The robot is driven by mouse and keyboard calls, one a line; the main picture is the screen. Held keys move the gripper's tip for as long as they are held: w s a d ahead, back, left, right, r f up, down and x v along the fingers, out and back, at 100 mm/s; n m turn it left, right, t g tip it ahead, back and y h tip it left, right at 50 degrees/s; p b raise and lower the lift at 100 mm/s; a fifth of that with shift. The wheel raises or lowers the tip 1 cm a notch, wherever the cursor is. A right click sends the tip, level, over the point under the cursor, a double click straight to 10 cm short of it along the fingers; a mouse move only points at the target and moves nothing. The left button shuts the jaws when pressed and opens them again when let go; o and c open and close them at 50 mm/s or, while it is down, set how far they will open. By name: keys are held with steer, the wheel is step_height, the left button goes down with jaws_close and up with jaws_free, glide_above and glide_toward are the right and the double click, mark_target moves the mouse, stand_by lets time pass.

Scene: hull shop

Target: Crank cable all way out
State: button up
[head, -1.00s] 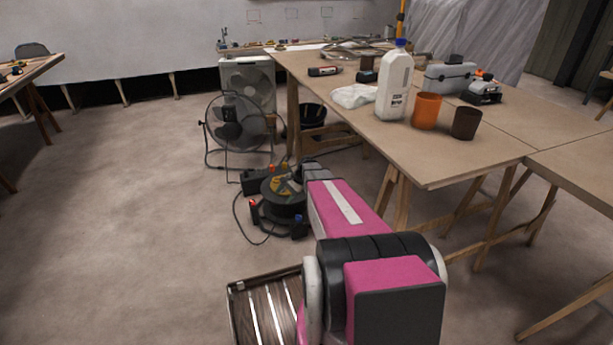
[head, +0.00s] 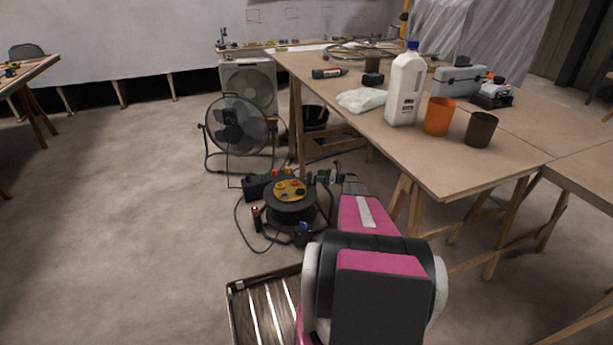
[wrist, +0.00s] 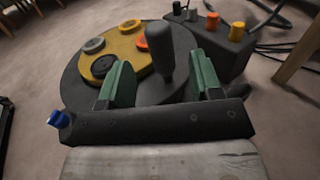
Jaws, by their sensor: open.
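The cable reel (head: 291,208) stands on the floor left of the long table, a dark drum with a yellow top face carrying coloured sockets. In the wrist view its yellow face (wrist: 128,52) fills the upper middle, and the dark upright crank handle (wrist: 160,58) rises from the disc. My gripper (head: 327,178) is at the reel's right side in the head view. In the wrist view my gripper (wrist: 160,75) is open, with one green finger on each side of the handle. I cannot tell whether either finger touches it. Where the cable ends is unclear.
A dark box with coloured knobs (wrist: 222,40) stands beside the reel, with cables around it. A fan (head: 238,125) stands behind the reel. The wooden table (head: 440,180) and its trestle legs are to the right. Open floor lies to the left.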

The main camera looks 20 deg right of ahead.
glide_above(307, 184)
steer(key=shift+a, duration=0.2)
steer(key=shift+c, duration=0.2)
jaws_close()
